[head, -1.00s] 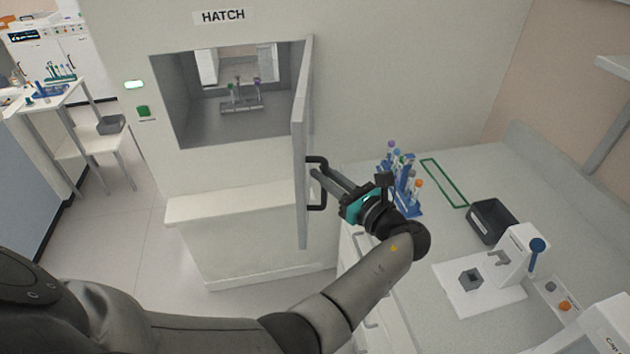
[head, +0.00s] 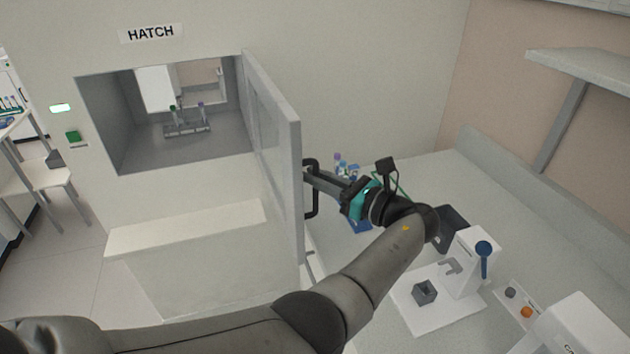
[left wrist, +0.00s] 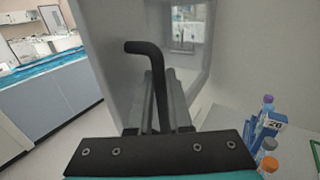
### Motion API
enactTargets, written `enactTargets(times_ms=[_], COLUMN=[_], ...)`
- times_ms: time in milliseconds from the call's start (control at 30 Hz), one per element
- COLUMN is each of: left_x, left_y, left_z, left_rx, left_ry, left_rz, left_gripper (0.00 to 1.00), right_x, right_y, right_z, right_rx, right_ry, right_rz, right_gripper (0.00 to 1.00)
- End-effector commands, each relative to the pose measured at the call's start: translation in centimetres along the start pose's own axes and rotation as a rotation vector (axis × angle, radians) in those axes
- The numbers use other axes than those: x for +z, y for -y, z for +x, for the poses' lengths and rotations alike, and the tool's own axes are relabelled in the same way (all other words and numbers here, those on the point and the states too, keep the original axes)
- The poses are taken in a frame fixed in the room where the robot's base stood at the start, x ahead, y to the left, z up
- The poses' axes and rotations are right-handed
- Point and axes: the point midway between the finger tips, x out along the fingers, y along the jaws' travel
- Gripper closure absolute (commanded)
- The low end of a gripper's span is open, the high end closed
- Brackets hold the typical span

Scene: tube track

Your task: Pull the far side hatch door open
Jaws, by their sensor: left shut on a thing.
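The hatch door (head: 278,150) is a grey panel with a window, swung out from the right side of the hatch opening (head: 170,115). Its black bar handle (head: 311,200) is on the door's right-hand face. My left gripper (head: 312,178) is shut on the handle. In the left wrist view the handle (left wrist: 146,62) passes between the fingers of my left gripper (left wrist: 160,95), with the door edge (left wrist: 105,55) beside it. Inside the hatch a rack (head: 187,129) holds a few tubes. My right gripper is not in view.
A counter at the right holds a blue tube rack (head: 358,222), a dark bin (head: 452,232) and a white device (head: 470,255). A white ledge (head: 185,228) juts out below the hatch. A grey shelf (head: 590,72) is on the right wall.

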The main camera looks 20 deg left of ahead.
Motion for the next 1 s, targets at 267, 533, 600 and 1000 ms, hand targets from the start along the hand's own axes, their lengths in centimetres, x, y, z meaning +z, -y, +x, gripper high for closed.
enactTargets(times_ms=[267, 533, 600, 1000], left_x=[0.24, 0.22, 0.18, 0.61], left_y=[0.1, 0.09, 0.07, 0.05], left_z=[0.2, 0.16, 0.13, 0.04], left_rx=[0.003, 0.003, 0.003, 0.003], left_ry=[0.004, 0.004, 0.003, 0.001], left_rz=[-0.003, -0.004, -0.003, -0.003], left_gripper=[1.0, 0.67, 0.59, 0.53], right_x=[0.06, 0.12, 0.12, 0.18], right_y=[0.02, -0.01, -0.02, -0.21], right_z=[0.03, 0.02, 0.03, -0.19], right_rx=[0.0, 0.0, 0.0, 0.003], right_ry=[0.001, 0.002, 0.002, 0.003], right_rz=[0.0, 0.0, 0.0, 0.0], right_gripper=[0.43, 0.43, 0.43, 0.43])
